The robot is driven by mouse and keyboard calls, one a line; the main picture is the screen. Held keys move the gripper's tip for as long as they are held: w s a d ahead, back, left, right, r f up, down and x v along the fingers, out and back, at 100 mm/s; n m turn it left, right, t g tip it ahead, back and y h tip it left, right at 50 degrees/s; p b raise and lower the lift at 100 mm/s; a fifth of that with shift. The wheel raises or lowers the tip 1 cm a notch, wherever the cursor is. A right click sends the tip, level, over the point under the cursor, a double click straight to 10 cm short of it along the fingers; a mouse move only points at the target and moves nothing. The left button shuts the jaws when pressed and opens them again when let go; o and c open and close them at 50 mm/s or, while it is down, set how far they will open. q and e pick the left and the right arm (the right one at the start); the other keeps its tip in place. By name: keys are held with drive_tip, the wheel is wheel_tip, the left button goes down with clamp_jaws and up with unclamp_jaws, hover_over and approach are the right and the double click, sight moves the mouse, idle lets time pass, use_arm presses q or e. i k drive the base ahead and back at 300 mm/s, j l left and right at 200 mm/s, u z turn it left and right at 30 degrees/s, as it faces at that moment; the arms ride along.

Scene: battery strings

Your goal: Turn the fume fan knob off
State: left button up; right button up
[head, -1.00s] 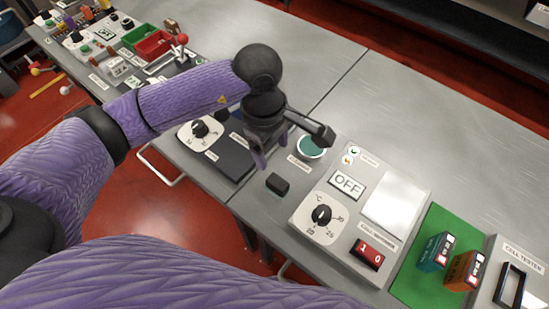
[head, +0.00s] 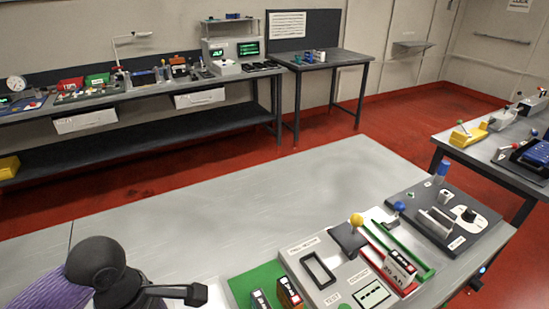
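No knob in the head view carries a label that I can read as fume fan. A small black knob (head: 469,214) on a white dial sits on a dark grey panel (head: 405,201) at the right end of the near table; I cannot tell which knob it is or its setting. My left gripper (head: 176,295) is at the bottom left over the near table, far left of that panel, with its lower part cut off by the frame edge. Whether it is open or shut cannot be told. My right gripper is not in view.
A cell tester panel (head: 293,257) with a yellow-balled lever, a green rail and small boxes on a green mat (head: 238,290) stand on the near table (head: 200,222). Its far part is clear. A side table (head: 480,146) stands right, a long bench (head: 140,98) behind.

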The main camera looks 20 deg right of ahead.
sight(475, 283)
drive_tip(key=z, duration=2.1)
